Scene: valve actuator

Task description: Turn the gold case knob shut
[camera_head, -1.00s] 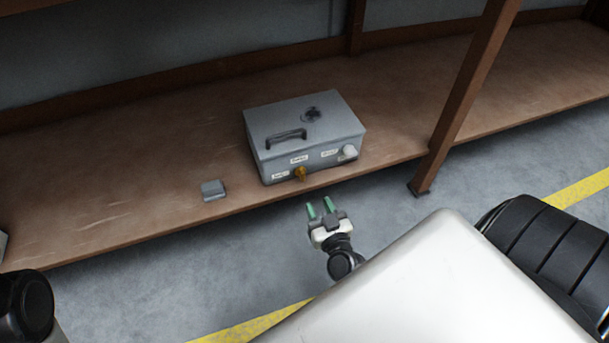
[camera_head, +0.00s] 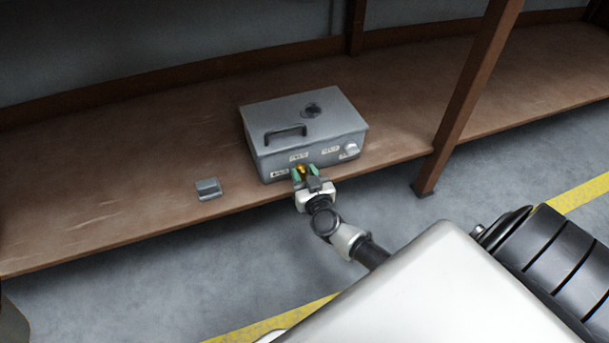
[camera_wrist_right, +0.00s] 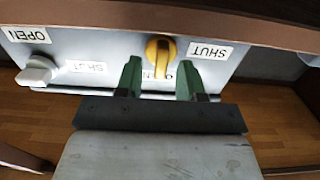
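The grey case (camera_head: 303,122) sits on the brown shelf with its labelled front facing me. The gold knob (camera_head: 303,169) is on the case front, and it also shows in the right wrist view (camera_wrist_right: 160,56), upside down there, with its handle bar pointing toward the OPEN label, which it partly covers. A SHUT label (camera_wrist_right: 209,51) is beside it. My right gripper (camera_head: 305,172) is at the case front with its green fingers on either side of the knob. In the right wrist view the fingers (camera_wrist_right: 157,80) are open, with gaps to the knob. My left gripper is not in view.
A white knob (camera_head: 352,149) is on the right of the case front, with its own OPEN and SHUT labels. A small grey block (camera_head: 208,188) lies on the shelf (camera_head: 130,215) left of the case. A brown post (camera_head: 468,95) stands to the right.

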